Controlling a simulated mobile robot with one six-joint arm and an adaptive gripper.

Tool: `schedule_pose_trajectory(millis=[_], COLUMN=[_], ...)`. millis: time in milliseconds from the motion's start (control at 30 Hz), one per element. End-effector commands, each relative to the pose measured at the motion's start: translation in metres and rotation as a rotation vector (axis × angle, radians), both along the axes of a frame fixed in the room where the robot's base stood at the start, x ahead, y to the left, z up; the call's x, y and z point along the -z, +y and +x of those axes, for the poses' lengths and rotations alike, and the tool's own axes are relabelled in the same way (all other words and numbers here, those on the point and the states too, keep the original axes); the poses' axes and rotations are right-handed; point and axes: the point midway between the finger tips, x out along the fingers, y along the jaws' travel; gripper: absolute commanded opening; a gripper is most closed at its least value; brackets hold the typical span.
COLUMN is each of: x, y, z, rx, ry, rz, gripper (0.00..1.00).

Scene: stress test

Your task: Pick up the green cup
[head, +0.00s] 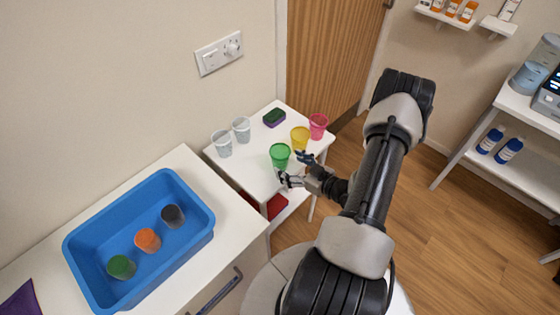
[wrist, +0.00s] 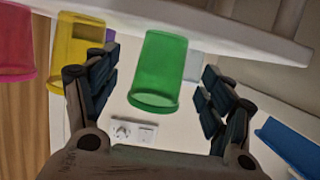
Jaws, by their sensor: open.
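A green cup (head: 280,155) stands upright on the small white side table (head: 247,175), near its front edge. My gripper (head: 292,169) is open, its fingers just to the right of and in front of this cup. In the wrist view, which looks upside down, the green cup (wrist: 160,72) shows between the two spread fingers of my gripper (wrist: 160,65), with gaps on both sides. A second green cup (head: 121,267) lies in the blue basin (head: 83,275).
A yellow cup (head: 299,138) and a pink cup (head: 318,126) stand behind the green cup to the right. The basin also holds orange (head: 148,240) and dark (head: 173,216) cups.

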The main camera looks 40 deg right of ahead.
Motion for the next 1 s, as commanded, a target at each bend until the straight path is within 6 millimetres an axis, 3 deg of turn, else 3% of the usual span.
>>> schedule_pose_trajectory(millis=[400, 667, 1000], x=[0.016, 0.015, 0.015], y=[0.006, 0.006, 0.006], z=[0.047, 0.050, 0.050], rx=[-0.002, 0.000, 0.000], ry=[0.000, 0.000, 0.000], rz=[-0.002, -0.001, -0.001], gripper=[0.75, 0.75, 0.53])
